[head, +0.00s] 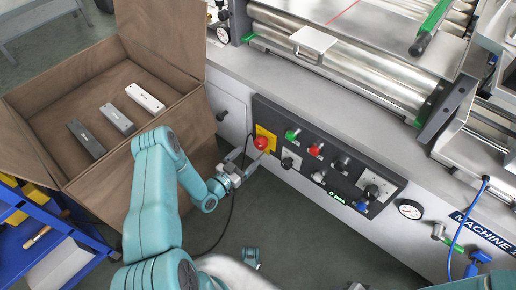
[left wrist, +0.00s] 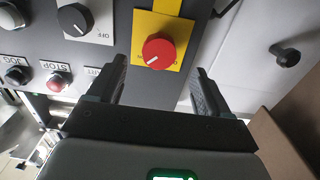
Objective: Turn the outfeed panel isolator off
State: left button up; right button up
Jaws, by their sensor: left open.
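A red rotary knob (head: 262,143) sits on a yellow plate (head: 265,132) at the left end of the dark control panel; it looks like the isolator. In the left wrist view the red knob (left wrist: 158,52) has a white mark on its lower left side, and the yellow plate (left wrist: 160,24) runs up behind it. I cannot read a label for it. My left gripper (head: 246,165) is open just in front of the panel. In the left wrist view its fingers (left wrist: 155,82) stand apart on either side below the knob, not touching it.
A black rotary switch (left wrist: 75,18) marked OFF is beside the yellow plate. Green, red and black buttons and a larger dial (head: 373,191) fill the panel (head: 338,175). A dark cable hangs near the gripper.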

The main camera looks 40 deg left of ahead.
aim_at(258, 147)
pick_arm(q)
jog(key=w, duration=0.2)
jog(key=w+b, duration=0.1)
jog(key=w, duration=0.3)
jog(key=shift+w+d, duration=0.25)
jog(key=shift+w, duration=0.1)
jog(key=c, duration=1)
